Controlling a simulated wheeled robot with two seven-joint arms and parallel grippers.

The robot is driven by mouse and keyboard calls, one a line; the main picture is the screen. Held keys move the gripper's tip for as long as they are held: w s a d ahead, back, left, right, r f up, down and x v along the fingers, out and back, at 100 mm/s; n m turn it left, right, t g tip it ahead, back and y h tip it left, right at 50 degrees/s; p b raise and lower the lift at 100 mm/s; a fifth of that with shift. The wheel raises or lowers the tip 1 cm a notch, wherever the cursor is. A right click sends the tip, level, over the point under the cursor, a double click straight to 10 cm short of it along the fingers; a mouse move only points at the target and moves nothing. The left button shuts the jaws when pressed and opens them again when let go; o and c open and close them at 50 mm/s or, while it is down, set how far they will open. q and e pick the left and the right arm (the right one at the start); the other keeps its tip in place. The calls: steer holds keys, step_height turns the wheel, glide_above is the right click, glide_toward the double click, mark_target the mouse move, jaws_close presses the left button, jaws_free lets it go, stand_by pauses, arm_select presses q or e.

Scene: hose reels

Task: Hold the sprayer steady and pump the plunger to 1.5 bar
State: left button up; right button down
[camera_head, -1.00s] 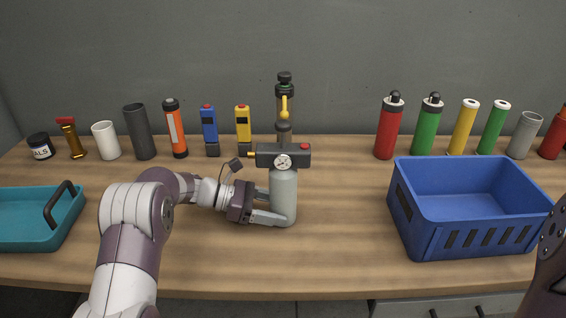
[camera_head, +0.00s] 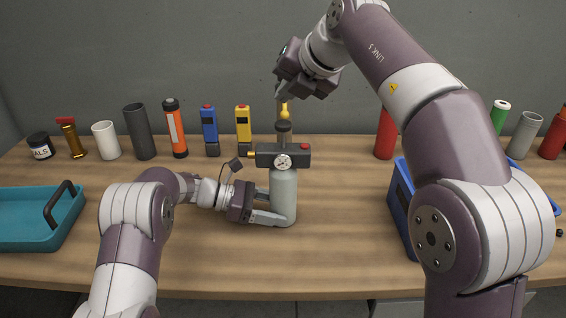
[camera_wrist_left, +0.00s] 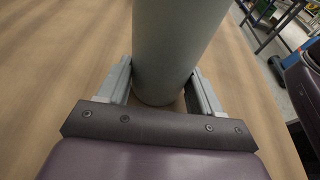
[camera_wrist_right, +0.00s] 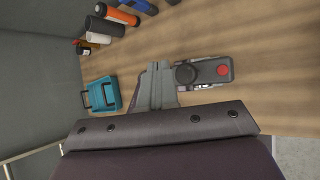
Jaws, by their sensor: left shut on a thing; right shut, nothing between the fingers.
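The sprayer (camera_head: 284,190) stands upright on the wooden bench, with a pale grey body and a dark head. A round white gauge (camera_head: 283,162) faces the front; its needle is too small to read. The black plunger knob (camera_head: 284,127) is on top and also shows from above in the right wrist view (camera_wrist_right: 187,74). My left gripper (camera_head: 283,220) is shut on the lower body, one finger on each side in the left wrist view (camera_wrist_left: 162,92). My right gripper (camera_head: 280,100) is shut and empty, above the knob in the head view.
A teal tray (camera_head: 35,240) is at the left and a blue crate (camera_head: 402,215) at the right, partly hidden by my right arm. Bottles and devices, including a yellow one (camera_head: 243,128), line the back. Bench around the sprayer is clear.

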mark_target(289, 129)
step_height(289, 129, down, 7)
steer(key=shift+d+f, duration=0.1)
steer(key=shift+f, duration=0.85)
stand_by(1.3)
steer(key=shift+s+f, duration=0.1)
steer(key=shift+f, duration=0.4)
step_height(289, 129, up, 6)
steer(key=shift+f, duration=0.1)
steer(key=shift+r, duration=0.6)
stand_by(2.6)
